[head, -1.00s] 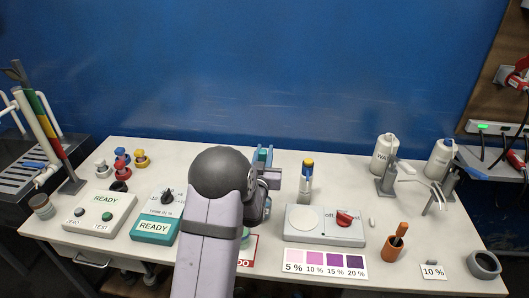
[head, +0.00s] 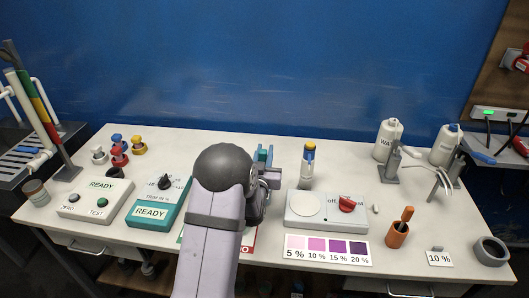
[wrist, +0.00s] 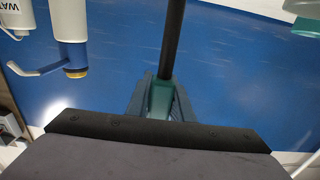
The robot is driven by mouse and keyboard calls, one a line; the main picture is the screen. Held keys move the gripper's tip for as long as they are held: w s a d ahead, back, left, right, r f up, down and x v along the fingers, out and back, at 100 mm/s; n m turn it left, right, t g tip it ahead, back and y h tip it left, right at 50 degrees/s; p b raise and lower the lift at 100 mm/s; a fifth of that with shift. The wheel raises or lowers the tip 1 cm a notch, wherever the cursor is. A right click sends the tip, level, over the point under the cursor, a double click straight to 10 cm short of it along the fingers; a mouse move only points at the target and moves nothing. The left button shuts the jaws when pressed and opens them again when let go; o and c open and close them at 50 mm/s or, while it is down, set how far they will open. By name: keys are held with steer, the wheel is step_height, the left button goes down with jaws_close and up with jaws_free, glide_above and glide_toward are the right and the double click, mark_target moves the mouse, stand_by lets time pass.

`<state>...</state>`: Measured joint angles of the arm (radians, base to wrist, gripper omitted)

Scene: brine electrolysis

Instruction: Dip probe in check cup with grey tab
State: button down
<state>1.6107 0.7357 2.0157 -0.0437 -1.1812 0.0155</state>
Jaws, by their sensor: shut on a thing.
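My gripper (head: 264,155) shows just past the dark round joint of my arm, which hides much of it in the head view. It is shut on a teal piece, which I take to be the probe (wrist: 161,100). In the wrist view a dark rod rises from this piece to the top edge. The probe's tip is not clear. Small check cups stand in a group at the table's back left: one with a light grey top (head: 98,155), one blue (head: 118,140), one red (head: 119,157), one yellow (head: 138,147) and one black (head: 114,173). My gripper is well to their right.
A box reading READY (head: 100,198) and a teal-fronted box (head: 155,210) stand in front of the cups. A yellow-topped cylinder (head: 308,162) stands right of my gripper, behind a box with a red knob (head: 347,204). White bottles (head: 388,140) stand at the back right.

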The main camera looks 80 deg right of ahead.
steer(key=shift+f+b, duration=2.05)
steer(key=shift+f, duration=0.25)
stand_by(1.5)
step_height(320, 180, up, 11)
steer(key=p, duration=0.6)
steer(key=shift+w, duration=0.1)
stand_by(0.5)
